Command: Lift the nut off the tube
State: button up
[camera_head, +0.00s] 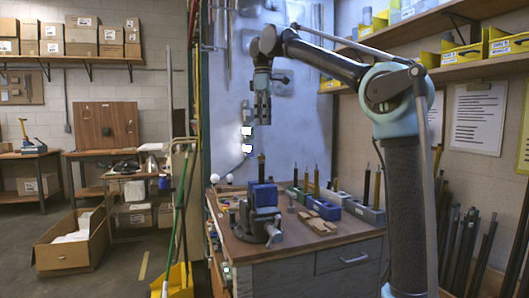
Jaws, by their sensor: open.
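A blue vise (264,197) stands on the workbench (305,247), and a short upright tube (261,168) rises from it. A small dark-gold piece sits at the tube's top; at this size I cannot tell for sure that it is the nut. My gripper (262,118) hangs pointing down, straight above the tube with a clear gap. It is open and I see nothing held in it.
Blue and grey blocks with upright rods (365,212) stand at the bench's right and back. Small wooden pieces (324,209) lie in front of them. Shelves with yellow bins (462,50) hang at right.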

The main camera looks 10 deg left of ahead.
aim_at(262, 157)
notch_tip(262, 157, down, 12)
jog(key=shift+f, duration=0.15)
dwell(0.4)
grip_shut()
jog(key=c, duration=0.7)
grip_release()
jog(key=shift+c, duration=0.2)
grip_shut()
jog(key=shift+r, duration=0.85)
jog(key=shift+r, duration=1.5)
jog(key=shift+r, duration=0.1)
